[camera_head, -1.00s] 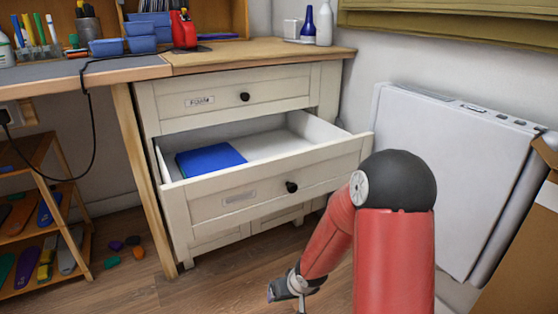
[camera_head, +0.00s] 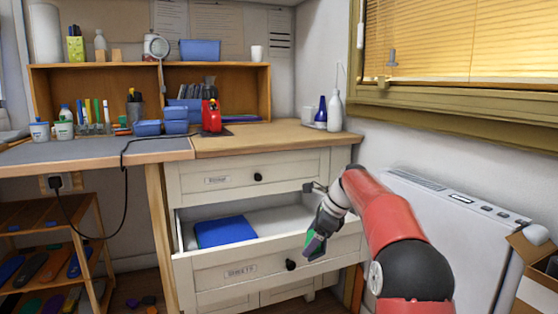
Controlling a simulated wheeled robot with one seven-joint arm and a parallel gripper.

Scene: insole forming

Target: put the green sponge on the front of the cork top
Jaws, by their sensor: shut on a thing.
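My gripper (camera_head: 316,244) hangs in front of the open drawer's right part, with its fingers pointing down. It is shut on the green sponge (camera_head: 309,239); only a small green patch shows between the dark fingers. The cork top (camera_head: 245,140) is the light brown surface over the drawer cabinet, above and behind my gripper. Its front edge is bare in the middle.
The open drawer (camera_head: 215,278) holds a blue sheet or block (camera_head: 225,231) and sticks out below the top. A red device (camera_head: 211,116) and blue boxes (camera_head: 175,120) stand toward the back left. Bottles (camera_head: 334,111) stand at the back right.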

